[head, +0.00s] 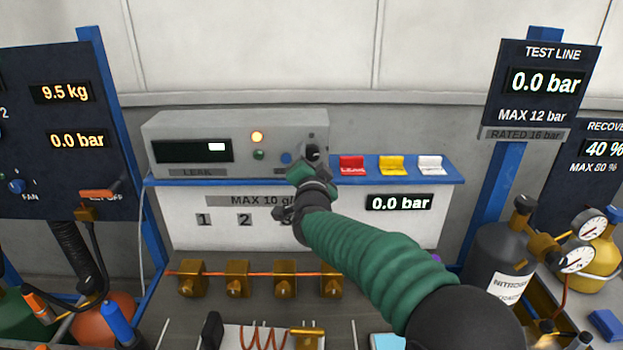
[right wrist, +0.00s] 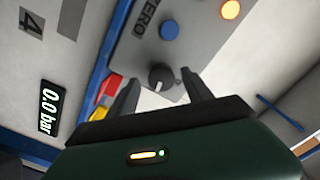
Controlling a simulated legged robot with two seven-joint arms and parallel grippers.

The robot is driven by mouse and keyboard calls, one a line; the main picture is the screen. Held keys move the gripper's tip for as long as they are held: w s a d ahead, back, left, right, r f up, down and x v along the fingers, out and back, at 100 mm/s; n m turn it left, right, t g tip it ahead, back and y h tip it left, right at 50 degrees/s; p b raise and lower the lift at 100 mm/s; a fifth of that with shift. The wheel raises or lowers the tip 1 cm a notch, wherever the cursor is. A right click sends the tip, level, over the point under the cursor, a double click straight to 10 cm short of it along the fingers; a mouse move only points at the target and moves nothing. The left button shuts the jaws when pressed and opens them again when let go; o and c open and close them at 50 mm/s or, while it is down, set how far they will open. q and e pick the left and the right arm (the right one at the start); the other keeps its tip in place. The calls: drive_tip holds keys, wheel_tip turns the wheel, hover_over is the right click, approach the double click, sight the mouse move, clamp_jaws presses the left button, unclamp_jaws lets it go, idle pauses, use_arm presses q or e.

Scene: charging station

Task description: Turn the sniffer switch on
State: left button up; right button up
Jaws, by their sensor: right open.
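The sniffer is a grey box (head: 200,130) with a dark LEAK display, standing on the blue-edged shelf in the head view. In the right wrist view, a round black knob (right wrist: 160,76) with a white pointer mark sits on its panel near a blue button (right wrist: 169,32). My right gripper (head: 309,158) is at the right end of the box and largely covers the knob in the head view. In the right wrist view, my right gripper (right wrist: 162,80) is open, with one finger on each side of the knob; contact cannot be told. My left gripper is out of view.
Red (head: 352,165), yellow (head: 391,165) and white (head: 430,165) switches stand on the shelf just right of my gripper. A lit amber lamp (head: 257,137) is on the box. Brass valves (head: 237,280) line up below. A dark nitrogen cylinder (head: 503,262) stands at right.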

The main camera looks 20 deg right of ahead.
drive_tip(key=b+v, duration=0.1)
drive_tip(key=v, duration=1.4)
drive_tip(key=w+d+n+p, duration=0.1)
drive_tip(key=w+n+p, duration=0.1)
drive_tip(key=w+p, duration=0.3)
drive_tip(key=w+d+n+p, duration=0.2)
drive_tip(key=w+n+p, duration=0.1)
drive_tip(key=w+p, duration=0.2)
drive_tip(key=w+d+n+p, duration=0.1)
drive_tip(key=w+n+p, duration=0.2)
drive_tip(key=w+p, duration=0.2)
drive_tip(key=shift+d+r+p, duration=0.1)
drive_tip(key=shift+d+p, duration=0.1)
drive_tip(key=shift+p, duration=0.7)
drive_tip(key=shift+c, duration=0.3)
